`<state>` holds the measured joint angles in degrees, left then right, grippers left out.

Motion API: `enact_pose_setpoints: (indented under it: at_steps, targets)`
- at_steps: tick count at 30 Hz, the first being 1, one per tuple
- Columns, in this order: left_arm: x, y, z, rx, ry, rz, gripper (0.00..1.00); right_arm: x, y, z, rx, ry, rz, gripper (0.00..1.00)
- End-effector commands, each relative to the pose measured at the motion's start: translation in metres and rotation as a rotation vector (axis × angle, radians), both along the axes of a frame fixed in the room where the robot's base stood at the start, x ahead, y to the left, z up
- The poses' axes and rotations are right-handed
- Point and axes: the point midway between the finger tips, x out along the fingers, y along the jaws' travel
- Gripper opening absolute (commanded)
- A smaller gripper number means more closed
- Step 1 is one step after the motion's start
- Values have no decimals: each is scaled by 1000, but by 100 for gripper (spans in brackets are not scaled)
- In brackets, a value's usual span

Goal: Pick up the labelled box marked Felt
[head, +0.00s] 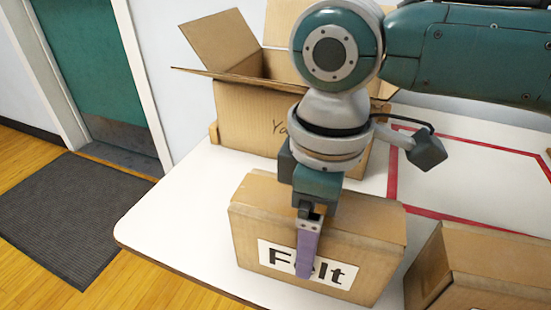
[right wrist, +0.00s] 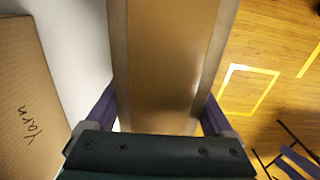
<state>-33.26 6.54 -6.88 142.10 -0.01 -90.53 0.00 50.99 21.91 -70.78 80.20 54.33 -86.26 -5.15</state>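The Felt box (head: 380,255) is a closed brown cardboard box with a white label reading "Felt" on its front. It stands near the table's front edge. My right gripper (head: 308,240) comes down over it from above, with one purple finger against the front face, covering part of the label. The other finger is hidden behind the box in the head view. In the right wrist view the box (right wrist: 160,60) fills the space between the two purple fingers, with no clear gap on either side. I cannot tell whether it is lifted. My left gripper is out of view.
An open box marked Yarn (head: 240,115) stands behind on the white table (head: 165,210); it also shows in the right wrist view (right wrist: 25,90). Another cardboard box (head: 490,265) stands close on the right. A red outline (head: 450,218) marks clear table. A dark mat (head: 70,215) lies on the floor.

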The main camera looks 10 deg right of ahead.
Motion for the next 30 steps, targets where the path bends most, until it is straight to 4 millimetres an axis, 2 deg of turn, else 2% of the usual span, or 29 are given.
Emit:
enact_pose_setpoints:
  at_steps: [2,19,26,30]
  targets:
    - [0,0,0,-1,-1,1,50,0,0,0,0,0,0,68]
    - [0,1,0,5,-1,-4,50,0,0,0,0,0,0,5]
    - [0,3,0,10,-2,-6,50,1,0,2,2,-1,0,5]
    - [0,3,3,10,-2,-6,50,1,1,9,3,-2,0,5]
